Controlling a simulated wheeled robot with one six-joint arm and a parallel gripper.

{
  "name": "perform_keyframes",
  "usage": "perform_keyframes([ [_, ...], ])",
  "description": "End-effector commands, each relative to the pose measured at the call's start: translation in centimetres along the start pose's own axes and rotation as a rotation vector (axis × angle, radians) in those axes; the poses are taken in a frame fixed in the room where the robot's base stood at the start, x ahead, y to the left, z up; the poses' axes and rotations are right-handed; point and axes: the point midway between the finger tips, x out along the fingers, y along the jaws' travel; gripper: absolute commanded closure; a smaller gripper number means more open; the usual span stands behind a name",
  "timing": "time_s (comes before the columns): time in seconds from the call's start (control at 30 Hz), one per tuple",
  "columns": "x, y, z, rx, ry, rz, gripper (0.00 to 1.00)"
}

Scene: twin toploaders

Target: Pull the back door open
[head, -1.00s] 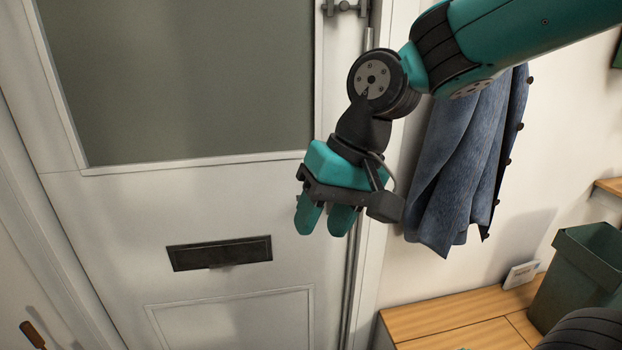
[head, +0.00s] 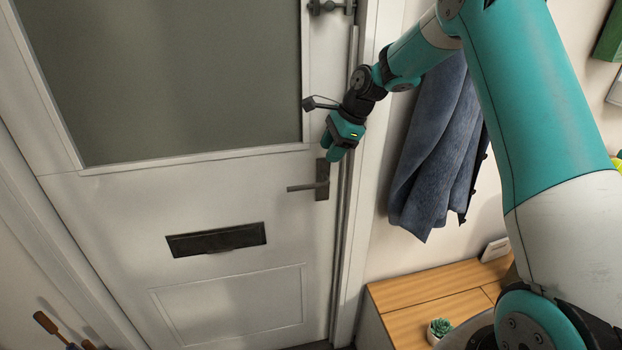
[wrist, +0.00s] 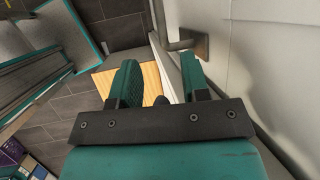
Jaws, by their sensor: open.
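The back door (head: 120,210) is white with a large grey glass pane, and looks shut in its frame. Its dark lever handle (head: 308,187) sits near the right edge, pointing left. My gripper (head: 333,152) is just above the handle plate, fingers pointing down, empty and apart from the lever. In the wrist view, the open fingers (wrist: 162,78) straddle free space, and the handle (wrist: 190,42) shows beyond the right finger. A pale narrow strip shows between the fingers; I cannot tell what it is.
A letter slot (head: 216,240) is lower on the door. A blue garment (head: 432,150) hangs on the wall right of the frame. A wooden bench (head: 420,292) with a small succulent (head: 440,327) stands below it. Wooden-handled tools (head: 48,323) are at the lower left.

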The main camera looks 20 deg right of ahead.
Motion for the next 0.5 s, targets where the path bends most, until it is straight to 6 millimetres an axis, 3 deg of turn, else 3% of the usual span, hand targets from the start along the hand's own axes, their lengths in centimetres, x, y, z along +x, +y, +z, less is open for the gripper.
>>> perform_keyframes([
  [0.3, 7.1, 0.0, 0.2, -0.002, 0.000, 0.005, 0.58],
  [0.5, 10.3, 0.0, 0.1, -0.002, 0.000, 0.002, 0.58],
])
